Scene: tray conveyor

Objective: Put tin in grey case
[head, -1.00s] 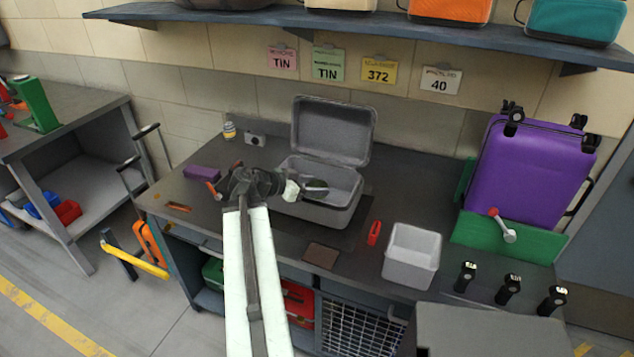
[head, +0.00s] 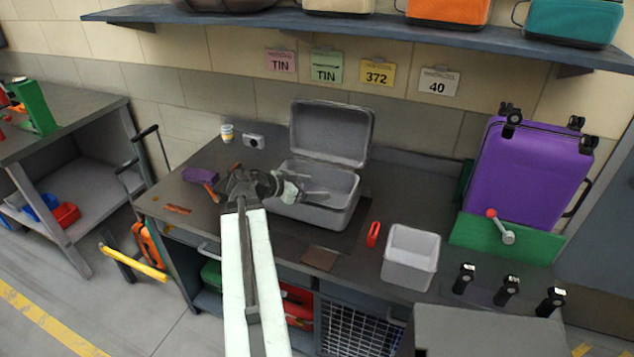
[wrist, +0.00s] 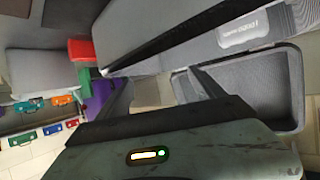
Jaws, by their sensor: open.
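The grey case (head: 341,216) stands open on the workbench, its lid (head: 332,133) raised at the back. Its lid lining also seems to show at the right in the wrist view (wrist: 262,85). A small yellow-and-white can, likely the tin (head: 227,133), stands upright at the back left of the bench. My gripper (head: 318,193) is over the case's opening; its fingers are apart in the wrist view (wrist: 165,88), with nothing seen held between them. My wrist hides part of the case's left side, and I cannot tell what lies on its floor.
A small grey device (head: 254,141) stands beside the can. A purple block (head: 200,174) lies at the left. A red object (head: 373,233) and a light grey bin (head: 410,262) are right of the case. A purple suitcase (head: 530,170) stands far right. A shelf (head: 380,24) runs above.

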